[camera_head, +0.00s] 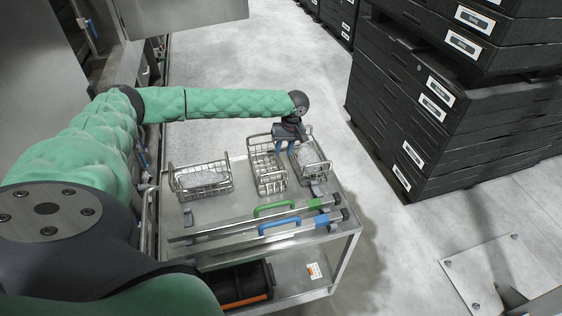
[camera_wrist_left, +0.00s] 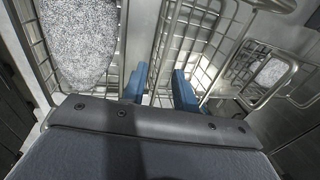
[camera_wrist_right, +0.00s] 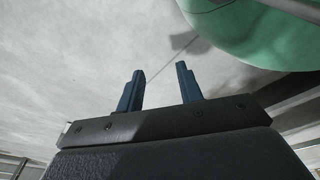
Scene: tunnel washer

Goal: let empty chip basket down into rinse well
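The empty chip basket (camera_head: 267,178) is a wire basket standing upright in the middle of the cart top; it also shows in the left wrist view (camera_wrist_left: 205,35). My left gripper (camera_head: 284,148) is over the side where the empty basket and the right-hand basket stand close together. In the left wrist view its blue fingers (camera_wrist_left: 159,80) are apart, with basket wires beyond them; I cannot tell whether a wall lies between them. My right gripper (camera_wrist_right: 160,80) is open and empty, outside the head view. I cannot make out the rinse well in any view.
Baskets holding grey chips stand left (camera_head: 203,192) and right (camera_head: 322,168) of the empty one. Bars with a green handle (camera_head: 275,208) and a blue handle (camera_head: 280,225) lie along the cart's (camera_head: 235,153) front. Black crates (camera_head: 440,110) are stacked on the right.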

